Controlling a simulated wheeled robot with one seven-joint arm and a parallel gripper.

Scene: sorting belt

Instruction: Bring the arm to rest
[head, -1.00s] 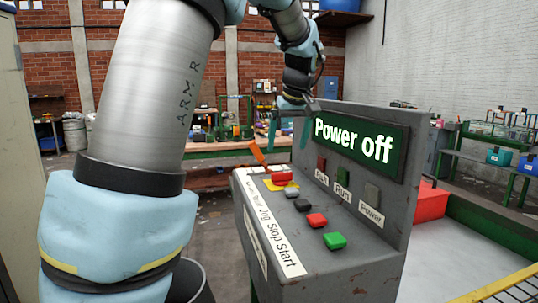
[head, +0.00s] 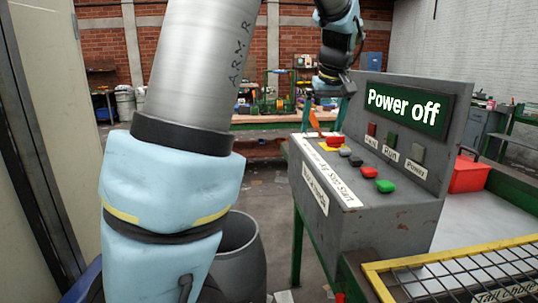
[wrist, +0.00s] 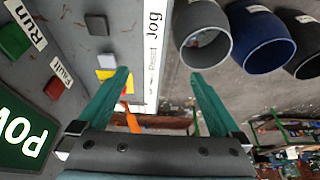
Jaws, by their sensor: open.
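My gripper (head: 324,118) is in the head view behind the sloped button face of the grey control console (head: 345,235), with teal fingers pointing down. In the wrist view my gripper (wrist: 160,76) has its fingers wide apart with nothing between them. The green display (head: 403,106) reads "Power off". A red button on a yellow plate (head: 336,141) is at the console's far end, close to the fingers in the picture. An orange piece (head: 314,121) shows beside it. I cannot tell whether the fingers touch the console. My arm fills the left of the head view.
A grey bin (head: 240,250) stands beside my arm. Grey, blue (wrist: 261,42) and dark bins show in the wrist view. A workbench is behind.

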